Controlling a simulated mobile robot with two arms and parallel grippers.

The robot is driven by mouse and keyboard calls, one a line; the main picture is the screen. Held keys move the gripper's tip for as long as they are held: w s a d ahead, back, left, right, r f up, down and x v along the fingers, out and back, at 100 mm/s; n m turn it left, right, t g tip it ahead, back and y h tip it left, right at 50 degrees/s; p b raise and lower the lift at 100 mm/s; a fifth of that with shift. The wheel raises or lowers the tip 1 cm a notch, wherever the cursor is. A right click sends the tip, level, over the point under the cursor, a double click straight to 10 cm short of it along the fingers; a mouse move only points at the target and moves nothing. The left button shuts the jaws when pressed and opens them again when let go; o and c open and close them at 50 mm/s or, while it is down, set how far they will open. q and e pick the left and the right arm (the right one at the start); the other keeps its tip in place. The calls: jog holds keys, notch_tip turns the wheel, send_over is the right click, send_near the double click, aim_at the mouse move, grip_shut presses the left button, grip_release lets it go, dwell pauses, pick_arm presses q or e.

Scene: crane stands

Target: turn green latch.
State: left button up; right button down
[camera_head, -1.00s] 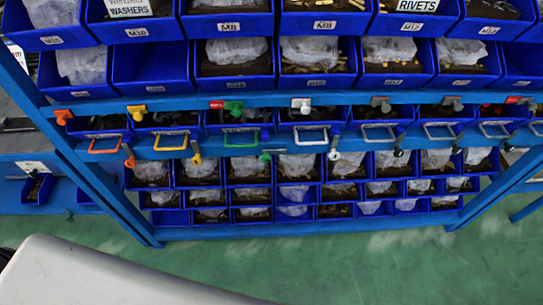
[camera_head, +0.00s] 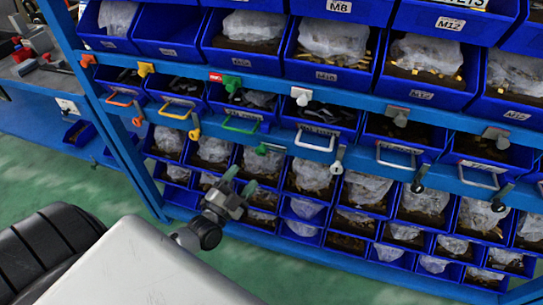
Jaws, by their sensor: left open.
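A green latch (camera_head: 231,84) sits on the upper blue rail, beside a small red label. A second green latch (camera_head: 268,149) sits on the lower rail. Between them is the drawer's green handle (camera_head: 240,124). My left gripper (camera_head: 240,180) is open and empty, below and a little left of the lower green latch in the picture. It is apart from both latches and appears in front of the lower bins. My right gripper is not in view.
The blue rack (camera_head: 330,92) holds rows of blue bins with bagged parts. A workbench (camera_head: 45,100) stands at the left. Green floor is clear between bench and rack.

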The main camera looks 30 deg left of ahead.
aim_at(260, 153)
pick_arm(q)
jog(key=x, duration=0.8)
jog(key=shift+w+a+p, duration=0.1)
jog(key=shift+w+p, duration=0.2)
jog(key=shift+w, duration=0.1)
jog(key=shift+w+r, duration=0.15)
jog(key=shift+w, duration=0.4)
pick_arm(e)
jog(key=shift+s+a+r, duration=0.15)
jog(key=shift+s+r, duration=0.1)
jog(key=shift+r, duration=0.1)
pick_arm(q)
jog(key=c, duration=0.9)
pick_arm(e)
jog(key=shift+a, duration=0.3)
